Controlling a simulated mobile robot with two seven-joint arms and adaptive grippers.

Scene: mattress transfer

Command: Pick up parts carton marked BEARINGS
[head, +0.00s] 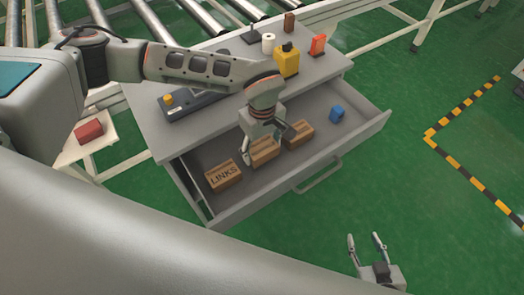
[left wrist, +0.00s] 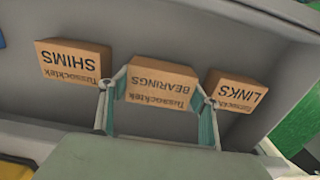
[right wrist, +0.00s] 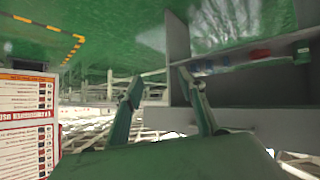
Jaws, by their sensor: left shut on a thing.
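The BEARINGS carton (left wrist: 162,82) is a brown box between the fingers of my left gripper (left wrist: 157,98). In the head view the BEARINGS carton (head: 264,153) sits in the open drawer, in the middle of the row, with my left gripper (head: 263,153) shut on it from above. The LINKS carton (head: 223,175) lies to its left and the SHIMS carton (head: 299,134) to its right; in the left wrist view, LINKS (left wrist: 236,92) is right and SHIMS (left wrist: 75,62) left. My right gripper (head: 366,243) is open and empty over the floor, away from the drawer.
The grey drawer (head: 225,216) is pulled out from the bench (head: 215,127). A blue part (head: 337,114) lies at its right end. A yellow container (head: 286,61) and an orange item (head: 318,44) stand on the bench top.

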